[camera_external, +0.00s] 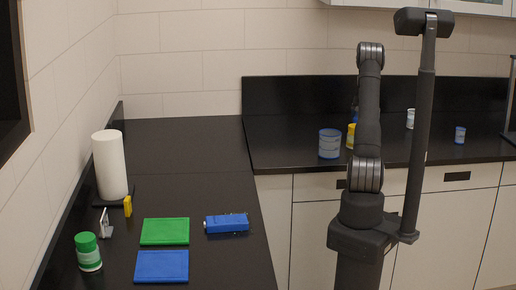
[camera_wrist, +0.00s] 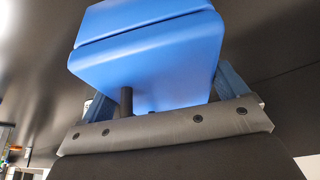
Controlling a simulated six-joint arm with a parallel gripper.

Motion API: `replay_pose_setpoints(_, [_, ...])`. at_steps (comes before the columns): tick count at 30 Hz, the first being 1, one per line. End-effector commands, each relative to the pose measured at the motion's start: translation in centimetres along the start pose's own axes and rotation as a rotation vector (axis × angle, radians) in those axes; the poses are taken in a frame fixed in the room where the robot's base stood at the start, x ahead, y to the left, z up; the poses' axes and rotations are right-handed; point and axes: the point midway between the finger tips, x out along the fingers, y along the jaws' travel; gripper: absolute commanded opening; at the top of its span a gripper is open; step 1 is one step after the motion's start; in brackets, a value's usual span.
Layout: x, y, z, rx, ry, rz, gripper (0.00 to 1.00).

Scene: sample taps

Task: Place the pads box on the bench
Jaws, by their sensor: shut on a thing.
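A blue box with a seam near one end, which I take to be the pads box (camera_wrist: 150,58), fills the upper middle of the wrist view. My gripper (camera_wrist: 165,92) is shut on it, with a finger at each side. The bench (camera_external: 190,190) is a black top along the left in the external view. In that view my arm hides the gripper and most or all of the box; only a small blue patch shows beside the arm, and I cannot tell what it belongs to.
On the left bench are a paper roll (camera_external: 110,165), a green-capped jar (camera_external: 88,252), a green mat (camera_external: 165,231), a blue mat (camera_external: 162,266) and a blue block-like item (camera_external: 227,223). A blue-labelled tub (camera_external: 329,144) stands on the back counter. The left bench's far part is clear.

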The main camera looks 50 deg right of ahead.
Motion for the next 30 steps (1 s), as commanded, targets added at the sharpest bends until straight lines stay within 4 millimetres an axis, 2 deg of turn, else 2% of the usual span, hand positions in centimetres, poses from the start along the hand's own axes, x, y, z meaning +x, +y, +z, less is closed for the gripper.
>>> replay_pose_setpoints(3, [1.8, 0.0, 0.8, 0.000, -0.003, 0.000, 0.58])
replay_pose_setpoints(5, [2.4, 0.0, 1.0, 0.000, -0.002, 0.000, 0.58])
replay_pose_setpoints(16, [2.8, 0.0, 1.2, 0.000, 0.000, 0.000, 0.58])
replay_pose_setpoints(17, [2.9, 0.0, 1.2, 0.000, -0.001, 0.000, 0.95])
replay_pose_setpoints(18, [2.9, 0.0, 1.2, 0.000, -0.001, 0.000, 1.00])
replay_pose_setpoints(26, [2.6, 0.0, 1.1, 0.000, 0.000, 0.000, 1.00])
replay_pose_setpoints(30, [1.1, 0.0, 1.0, 0.000, 0.002, -0.001, 1.00])
